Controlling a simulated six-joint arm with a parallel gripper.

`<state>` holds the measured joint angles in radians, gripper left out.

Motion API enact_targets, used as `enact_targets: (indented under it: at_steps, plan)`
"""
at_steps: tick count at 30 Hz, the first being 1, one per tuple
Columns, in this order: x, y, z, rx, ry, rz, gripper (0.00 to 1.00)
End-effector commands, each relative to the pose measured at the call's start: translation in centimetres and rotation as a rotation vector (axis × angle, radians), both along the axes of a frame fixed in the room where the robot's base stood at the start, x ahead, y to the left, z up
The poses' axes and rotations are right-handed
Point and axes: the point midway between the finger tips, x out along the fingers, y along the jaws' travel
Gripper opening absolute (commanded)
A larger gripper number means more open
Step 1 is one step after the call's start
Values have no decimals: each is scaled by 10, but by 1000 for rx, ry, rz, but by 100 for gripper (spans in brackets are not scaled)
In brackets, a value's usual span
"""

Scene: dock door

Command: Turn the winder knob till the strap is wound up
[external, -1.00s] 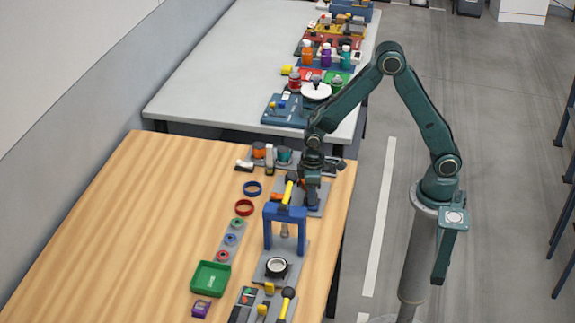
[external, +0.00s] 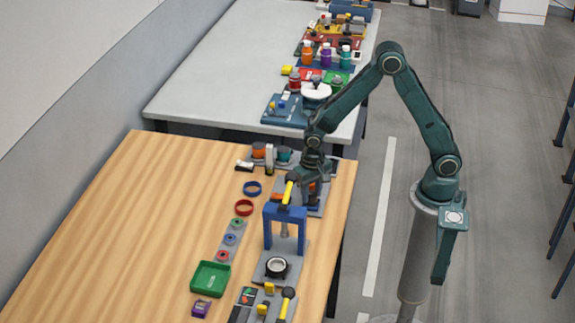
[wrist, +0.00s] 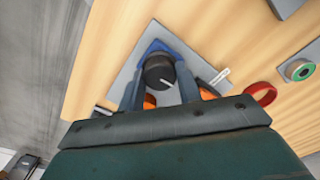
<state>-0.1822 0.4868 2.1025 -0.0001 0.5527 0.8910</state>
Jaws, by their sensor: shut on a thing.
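The winder knob (wrist: 158,72) is dark and round with a white pointer line, in the middle of the wrist view. My gripper (wrist: 160,84) is shut on it, one finger on each side. The knob sits on a blue winder body (wrist: 157,46) fixed to a grey plate (wrist: 130,70). Orange pieces, perhaps the strap (wrist: 207,91), show on both sides under the fingers; their full run is hidden. In the external view my gripper (external: 305,187) is over the plate at the table's right edge and largely hides the knob.
A blue frame (external: 285,213) with a yellow-and-black handled tool stands close in front of my gripper. A green tray (external: 210,278) is nearer the front. The table's left part is bare.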

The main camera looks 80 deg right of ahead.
Motion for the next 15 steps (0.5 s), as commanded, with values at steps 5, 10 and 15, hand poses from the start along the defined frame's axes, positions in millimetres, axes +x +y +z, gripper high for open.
enact_targets:
  at_steps: [5, 10, 15]
  plan:
    - [1, 0, 1, 0, -3, -104, 11]
    - [1, 0, 1, 0, -3, -162, 12]
    - [1, 0, 1, 0, -3, -184, 12]
